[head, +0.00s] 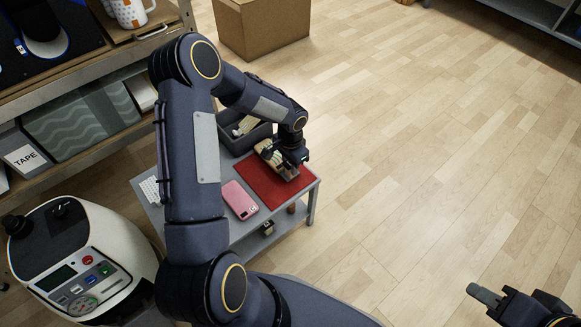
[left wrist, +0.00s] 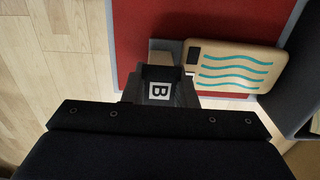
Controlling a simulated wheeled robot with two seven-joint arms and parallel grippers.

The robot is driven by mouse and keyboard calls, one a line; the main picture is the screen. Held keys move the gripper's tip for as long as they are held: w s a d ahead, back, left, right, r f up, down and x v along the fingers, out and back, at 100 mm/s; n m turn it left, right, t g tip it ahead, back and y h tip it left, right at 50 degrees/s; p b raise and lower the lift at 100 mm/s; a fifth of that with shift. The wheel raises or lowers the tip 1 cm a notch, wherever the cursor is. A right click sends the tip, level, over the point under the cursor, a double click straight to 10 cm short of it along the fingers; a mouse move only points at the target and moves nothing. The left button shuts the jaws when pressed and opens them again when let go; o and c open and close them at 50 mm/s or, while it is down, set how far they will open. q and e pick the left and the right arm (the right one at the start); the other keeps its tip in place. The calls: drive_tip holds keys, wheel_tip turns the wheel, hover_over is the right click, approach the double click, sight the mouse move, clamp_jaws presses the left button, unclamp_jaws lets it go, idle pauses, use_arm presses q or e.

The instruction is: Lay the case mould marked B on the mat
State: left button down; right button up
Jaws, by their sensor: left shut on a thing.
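The case mould marked B shows in the left wrist view as a tan, phone-shaped piece (left wrist: 235,67) with teal waves, beside a white tag with a black B (left wrist: 160,91) between the fingers. My left gripper (head: 287,157) is shut on this mould, over the red mat (head: 268,188). In the left wrist view the mat (left wrist: 140,28) shows around and behind the mould. I cannot tell whether the mould touches the mat. The gripper hides part of it in the head view. My right gripper (head: 515,299) is at the bottom right, over the floor, far from the mat.
A pink phone-shaped piece (head: 240,199) with a small white tag lies on the grey table left of the mat. A dark bin (head: 243,136) with pale pieces stands behind the mat. The white-and-black machine (head: 75,255) is at left. A cardboard box (head: 262,27) stands on the floor.

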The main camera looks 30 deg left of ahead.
use_arm(q)
drive_tip(key=shift+f, duration=0.1)
drive_tip(key=shift+f, duration=0.1)
drive_tip(key=c, duration=1.2)
unclamp_jaws()
drive_tip(key=shift+o, duration=0.2)
